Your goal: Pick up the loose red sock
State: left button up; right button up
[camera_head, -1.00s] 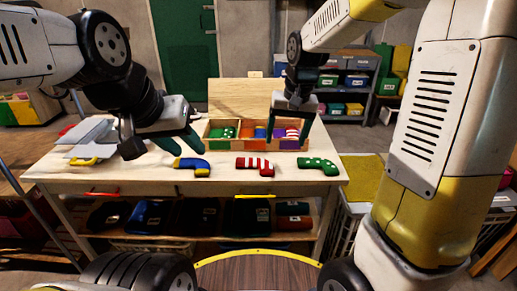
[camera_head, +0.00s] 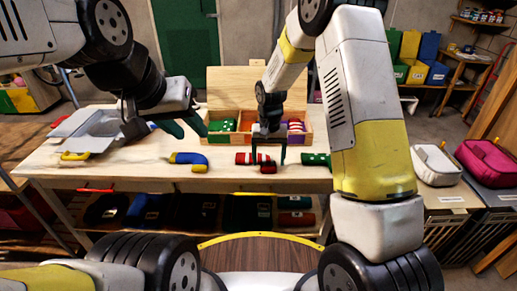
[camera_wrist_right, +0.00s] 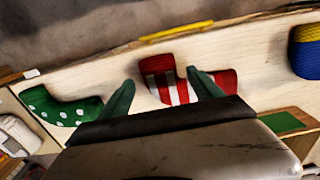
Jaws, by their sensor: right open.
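The loose red sock (camera_head: 244,158) with white stripes lies on the table, between a blue and yellow sock (camera_head: 188,160) and a green sock with white dots (camera_head: 316,160). My right gripper (camera_head: 268,157) is open and points down at the red sock, partly covering it. In the right wrist view the red sock (camera_wrist_right: 160,80) lies by the fingertips of the right gripper (camera_wrist_right: 161,88); one finger overlaps it and the other is beside it. I cannot tell the remaining height. My left gripper (camera_head: 187,126) is open and empty over the table's left part.
A wooden box (camera_head: 258,86) with compartments of socks stands behind the loose socks, its lid up. A white bag (camera_head: 436,165) and a pink bag (camera_head: 487,160) stand at the right.

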jog(key=shift+f, duration=0.8)
jog(key=c, duration=1.4)
jog(key=shift+c, duration=0.2)
jog(key=shift+r, duration=0.15)
